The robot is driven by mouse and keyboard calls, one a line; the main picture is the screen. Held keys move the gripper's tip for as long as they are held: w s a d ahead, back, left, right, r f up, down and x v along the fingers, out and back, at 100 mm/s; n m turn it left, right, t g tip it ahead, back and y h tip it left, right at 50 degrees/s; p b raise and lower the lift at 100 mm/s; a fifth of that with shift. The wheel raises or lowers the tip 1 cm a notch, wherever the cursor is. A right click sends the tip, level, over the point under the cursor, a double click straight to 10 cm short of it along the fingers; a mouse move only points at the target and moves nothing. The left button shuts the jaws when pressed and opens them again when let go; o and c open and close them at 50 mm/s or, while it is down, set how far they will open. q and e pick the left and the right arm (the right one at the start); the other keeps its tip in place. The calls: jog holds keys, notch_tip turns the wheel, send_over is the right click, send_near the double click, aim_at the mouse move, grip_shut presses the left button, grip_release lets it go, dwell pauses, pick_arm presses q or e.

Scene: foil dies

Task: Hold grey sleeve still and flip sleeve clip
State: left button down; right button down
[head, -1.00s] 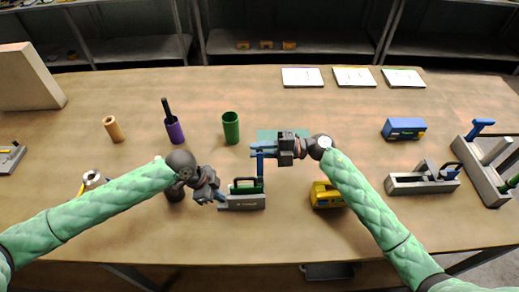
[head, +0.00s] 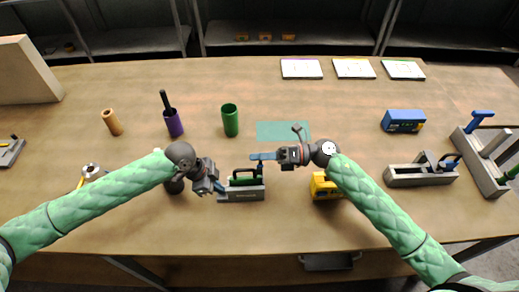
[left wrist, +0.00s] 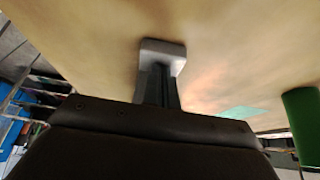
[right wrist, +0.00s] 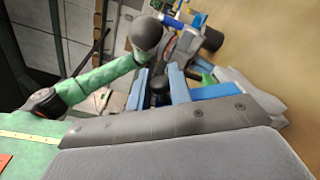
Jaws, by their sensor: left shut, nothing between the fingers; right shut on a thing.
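The grey sleeve (head: 242,194) stands on the table at the middle front, with a green piece inside and a dark frame above it. The sleeve clip (head: 261,170) shows as a dark upright piece at its right end. My left gripper (head: 219,187) is shut and empty, close against the sleeve's left end; contact is unclear. My right gripper (head: 260,157) is shut just above the clip, its blue fingers pointing left. In the right wrist view a dark knob (right wrist: 158,90) shows between the fingers; I take it for part of the clip. The fingers hide part of the clip.
A yellow block (head: 322,187) stands right of the sleeve, below my right gripper. A green cup (head: 230,121) and a purple cup (head: 174,124) stand behind. A teal mat (head: 270,132) lies flat. A grey fixture (head: 420,174) stands at the right.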

pick_arm(q)
jog(key=shift+s+f, duration=0.1)
jog(key=shift+f, duration=0.05)
pick_arm(e)
jog(key=shift+s+f+n, duration=0.3)
jog(key=shift+s+n, duration=0.3)
jog(key=shift+n, duration=0.25)
jog(key=shift+s+f+n, duration=0.25)
jog(key=shift+s+n, duration=0.3)
jog(key=shift+n, duration=0.3)
jog(key=c, duration=1.3)
grip_release()
jog(key=d, duration=1.2)
jog(key=shift+w, duration=0.1)
jog(key=shift+r, duration=0.1)
